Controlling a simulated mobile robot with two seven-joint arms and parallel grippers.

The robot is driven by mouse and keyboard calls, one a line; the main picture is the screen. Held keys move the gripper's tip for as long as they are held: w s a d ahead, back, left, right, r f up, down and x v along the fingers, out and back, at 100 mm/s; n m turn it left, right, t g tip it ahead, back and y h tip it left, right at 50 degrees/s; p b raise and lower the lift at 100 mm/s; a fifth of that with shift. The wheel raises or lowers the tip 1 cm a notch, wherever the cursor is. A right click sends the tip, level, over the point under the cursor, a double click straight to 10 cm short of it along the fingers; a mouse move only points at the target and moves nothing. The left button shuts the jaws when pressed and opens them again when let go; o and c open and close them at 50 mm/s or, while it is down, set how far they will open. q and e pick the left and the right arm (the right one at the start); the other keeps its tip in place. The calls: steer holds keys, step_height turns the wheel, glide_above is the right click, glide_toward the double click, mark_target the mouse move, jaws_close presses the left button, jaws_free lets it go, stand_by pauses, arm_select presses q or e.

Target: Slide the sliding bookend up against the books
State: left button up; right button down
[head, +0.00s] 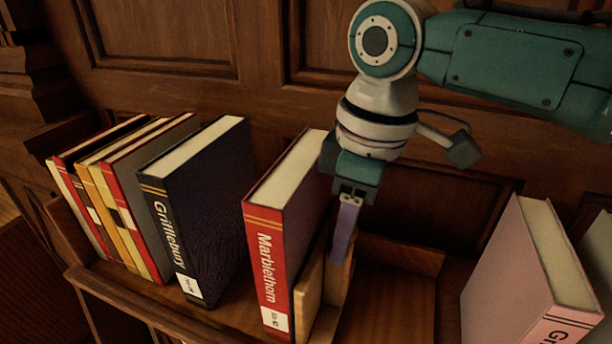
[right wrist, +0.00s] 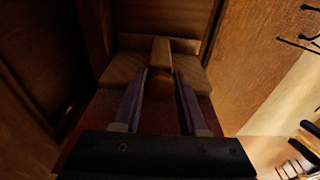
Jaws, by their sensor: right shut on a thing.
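The sliding bookend (head: 309,293) is a light wooden piece on the shelf, just right of the red Marblethorn book (head: 266,270). Any small gap between those two is hard to tell. My right gripper (head: 345,235) reaches down from above and is shut on the bookend. In the right wrist view, its two purple fingers (right wrist: 160,88) flank the bookend's narrow wooden upright (right wrist: 161,55). The dark Grifflebury book (head: 195,225) stands left of the red book with a gap between them. Several thinner books (head: 128,222) lean at the far left. My left gripper is out of view.
A wooden shelf trough (head: 150,312) carries the row. Right of the bookend, its floor (head: 395,305) is bare. A pink book (head: 515,280) stands beyond at the right. A panelled wooden wall (head: 180,40) rises behind the row.

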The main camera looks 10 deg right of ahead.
steer(key=shift+w+a+f+b, duration=0.1)
steer(key=shift+w+a+b, duration=0.25)
steer(key=shift+a+b, duration=0.25)
steer(key=shift+w+a+f+b, duration=0.1)
steer(key=shift+w+a+b, duration=0.25)
steer(key=shift+a+b, duration=0.2)
arm_select(q)
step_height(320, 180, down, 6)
steer(key=b, duration=0.3)
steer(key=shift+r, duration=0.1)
arm_select(e)
steer(key=w+a, duration=0.1)
steer(key=a, duration=0.1)
steer(key=shift+w+a+r, duration=0.15)
steer(key=shift+w+a, duration=0.2)
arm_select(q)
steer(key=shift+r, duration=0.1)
